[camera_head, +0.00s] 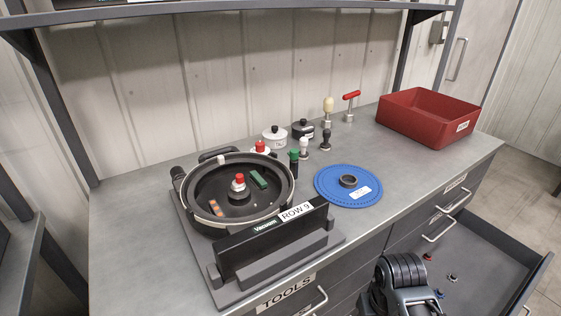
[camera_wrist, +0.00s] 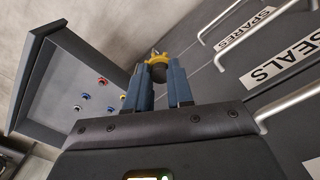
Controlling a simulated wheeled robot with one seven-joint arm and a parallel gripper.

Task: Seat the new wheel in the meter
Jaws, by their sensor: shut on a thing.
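The meter (camera_head: 212,212) is an open black bowl on a grey stand, with a red-topped hub (camera_head: 239,185) in its middle and a green piece inside. A blue wheel (camera_head: 330,194) with a dark central ring lies flat on the bench, right of the meter. My gripper (camera_wrist: 158,80) shows in the wrist view, shut on a small yellow-and-black piece (camera_wrist: 158,66) with a pale tip. The gripper is over the front of the cabinet, near an open drawer, away from wheel and meter. In the head view my arm hides its fingers.
The open drawer (camera_head: 490,262) at the lower right holds several small coloured pieces. A red bin (camera_head: 428,114) stands at the back right. Several knobbed tools, including a red T-handle (camera_head: 350,104), stand behind the wheel. Drawer handles stick out along the front. The bench right of the wheel is clear.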

